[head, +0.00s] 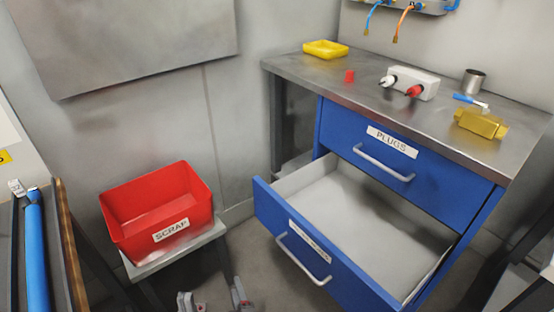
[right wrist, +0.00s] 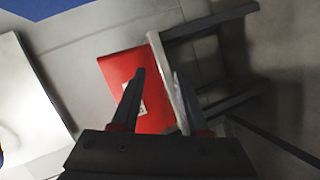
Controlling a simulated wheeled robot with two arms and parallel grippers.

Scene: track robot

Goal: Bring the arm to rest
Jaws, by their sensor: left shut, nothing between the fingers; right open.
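Most of both arms is out of view.
The red scrap bin (head: 130,230) stands on a small stool (head: 170,258). The blue cabinet's lower drawer (head: 350,215) is pulled out and empty; the plugs drawer (head: 395,163) is shut. The metal worktop (head: 340,95) holds several small items. A bench (head: 62,250) edges the left.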

